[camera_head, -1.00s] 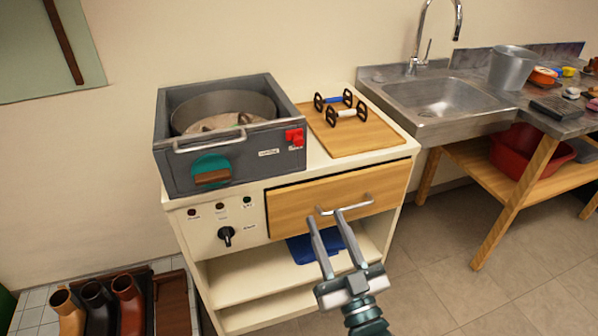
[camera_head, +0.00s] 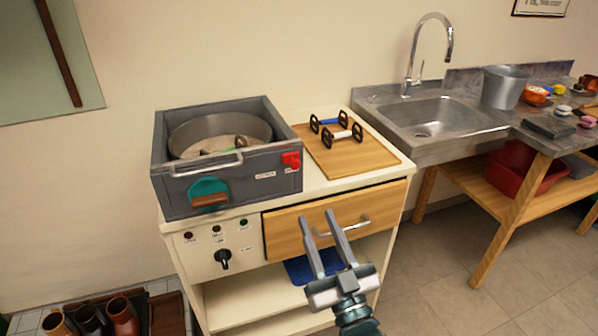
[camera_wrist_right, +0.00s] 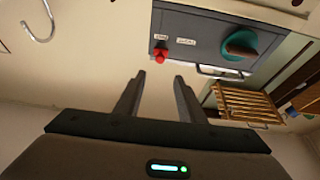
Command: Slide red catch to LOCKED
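The red catch (camera_head: 291,161) sits on the front right of the grey box (camera_head: 225,182), above the wooden drawer. Small labels are beside it, too small to read. In the right wrist view the red catch (camera_wrist_right: 160,56) shows beyond the fingertips, on the grey box (camera_wrist_right: 200,35). My right gripper (camera_head: 318,222) is open and empty in front of the drawer, below and to the right of the catch, apart from it. It also shows in the right wrist view (camera_wrist_right: 157,80). My left gripper is not in view.
The box has a bar handle (camera_head: 205,164) and a green disc with a wooden grip (camera_head: 208,192). The drawer (camera_head: 290,232) is shut, with a metal handle (camera_head: 350,228). Two small racks stand on the wooden board (camera_head: 350,158). A sink (camera_head: 440,118) is at right.

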